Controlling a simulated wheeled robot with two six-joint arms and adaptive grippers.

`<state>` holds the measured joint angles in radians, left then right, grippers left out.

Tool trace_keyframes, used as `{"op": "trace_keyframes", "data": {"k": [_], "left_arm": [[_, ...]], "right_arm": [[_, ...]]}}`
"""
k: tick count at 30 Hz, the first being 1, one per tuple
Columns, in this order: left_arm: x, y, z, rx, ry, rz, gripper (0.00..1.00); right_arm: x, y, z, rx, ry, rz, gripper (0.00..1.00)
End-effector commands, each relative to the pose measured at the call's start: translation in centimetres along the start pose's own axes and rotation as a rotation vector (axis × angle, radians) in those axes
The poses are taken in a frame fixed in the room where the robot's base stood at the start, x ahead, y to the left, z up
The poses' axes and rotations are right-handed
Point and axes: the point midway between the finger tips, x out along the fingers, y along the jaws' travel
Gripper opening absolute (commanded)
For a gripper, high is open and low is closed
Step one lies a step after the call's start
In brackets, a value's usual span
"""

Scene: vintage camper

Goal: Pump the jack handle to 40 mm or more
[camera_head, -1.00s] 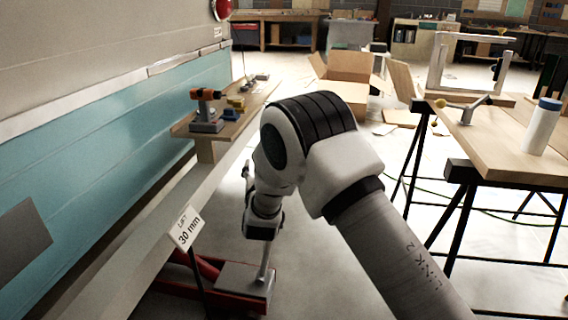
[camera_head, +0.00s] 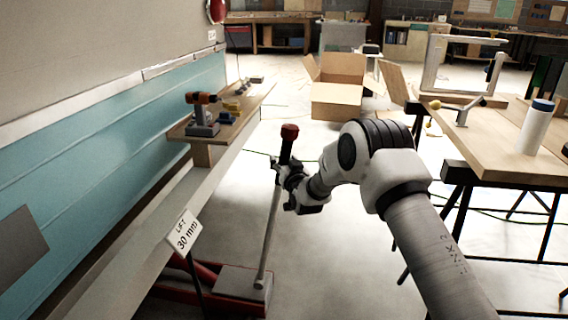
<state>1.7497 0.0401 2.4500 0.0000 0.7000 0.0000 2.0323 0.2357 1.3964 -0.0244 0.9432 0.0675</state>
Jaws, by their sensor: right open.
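The jack is a low red frame with a grey block (camera_head: 243,283) on the floor. Its handle (camera_head: 269,236) is a grey rod that rises from the block, leans slightly right and ends in a dark grip with a red knob (camera_head: 289,131). My right gripper (camera_head: 281,174) is open at the upper part of the rod, just below the dark grip; I cannot tell whether its fingers touch it. My left gripper is not in view.
The teal camper side (camera_head: 100,150) runs along the left. A wooden shelf (camera_head: 232,127) on it holds a drill (camera_head: 202,115). A wooden table (camera_head: 490,150) with a white bottle (camera_head: 537,128) stands at right. A cardboard box (camera_head: 337,88) lies behind.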

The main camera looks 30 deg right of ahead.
Motion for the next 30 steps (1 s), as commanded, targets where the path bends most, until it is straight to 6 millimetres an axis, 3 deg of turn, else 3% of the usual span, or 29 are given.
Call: {"op": "trace_keyframes", "data": {"k": [4, 9, 20, 26, 30], "left_arm": [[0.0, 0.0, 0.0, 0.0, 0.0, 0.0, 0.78], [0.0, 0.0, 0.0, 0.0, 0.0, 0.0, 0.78], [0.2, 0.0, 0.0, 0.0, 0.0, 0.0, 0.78], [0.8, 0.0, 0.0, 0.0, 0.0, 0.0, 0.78], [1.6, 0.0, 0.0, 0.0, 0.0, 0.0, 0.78]], "right_arm": [[0.0, 0.0, -0.1, 0.0, 0.0, 0.0, 0.56], [0.0, 0.0, -0.1, 0.0, 0.001, 0.0, 0.0], [-0.6, 1.2, 0.0, 0.019, 0.01, 0.002, 0.0], [-2.4, 5.1, 0.5, 0.083, 0.041, 0.0, 0.0], [-4.3, 9.4, 1.5, 0.155, 0.074, -0.003, 0.0]]}}
